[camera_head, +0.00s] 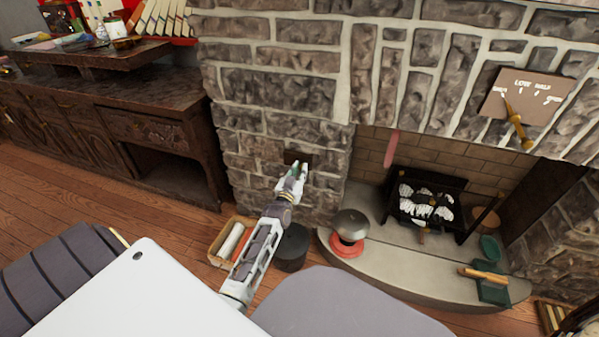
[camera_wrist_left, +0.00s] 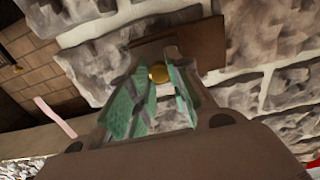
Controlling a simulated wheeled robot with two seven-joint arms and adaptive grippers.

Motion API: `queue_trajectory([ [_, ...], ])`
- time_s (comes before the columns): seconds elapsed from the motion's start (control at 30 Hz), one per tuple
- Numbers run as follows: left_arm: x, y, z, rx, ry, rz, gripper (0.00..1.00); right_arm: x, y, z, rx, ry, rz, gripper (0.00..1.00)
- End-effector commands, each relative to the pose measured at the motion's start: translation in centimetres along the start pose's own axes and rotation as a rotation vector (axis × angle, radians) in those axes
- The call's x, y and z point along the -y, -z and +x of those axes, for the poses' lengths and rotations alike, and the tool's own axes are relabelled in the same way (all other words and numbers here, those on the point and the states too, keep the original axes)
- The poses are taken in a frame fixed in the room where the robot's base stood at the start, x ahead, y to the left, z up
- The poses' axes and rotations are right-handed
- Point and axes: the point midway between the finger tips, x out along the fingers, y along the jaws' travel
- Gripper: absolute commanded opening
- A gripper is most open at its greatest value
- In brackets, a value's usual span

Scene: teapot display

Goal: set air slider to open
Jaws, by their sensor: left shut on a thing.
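A small dark brown plate (camera_head: 297,157) is set in the stone wall left of the fireplace; I take it to be the air slider. It fills the top middle of the wrist view (camera_wrist_left: 208,42), with a round brass knob (camera_wrist_left: 158,73) in front of it. My left gripper (camera_head: 299,169) reaches up to the plate. In the wrist view its green-padded fingers (camera_wrist_left: 156,92) are shut on the knob, one on each side. The head view hides the knob behind the gripper. No open or closed marking is readable on the plate. My right gripper is not in view.
The fireplace with its grate (camera_head: 428,200) opens to the right, above a curved stone hearth (camera_head: 390,262). A lettered board (camera_head: 540,93) hangs upper right. A wooden cabinet (camera_head: 150,128) stands left.

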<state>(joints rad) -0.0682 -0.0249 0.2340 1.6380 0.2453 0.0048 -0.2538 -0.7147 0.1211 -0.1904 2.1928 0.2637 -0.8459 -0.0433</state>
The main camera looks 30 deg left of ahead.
Motion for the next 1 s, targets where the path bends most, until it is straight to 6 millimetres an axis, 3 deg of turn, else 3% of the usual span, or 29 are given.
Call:
queue_trajectory([
  [0.37, 0.4, 0.0, 0.0, 0.000, 0.000, 0.001, 0.00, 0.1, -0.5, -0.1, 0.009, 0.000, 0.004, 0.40],
  [1.0, 5.0, 0.0, 0.0, 0.000, 0.000, 0.001, 0.00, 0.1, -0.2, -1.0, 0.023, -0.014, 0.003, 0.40],
])
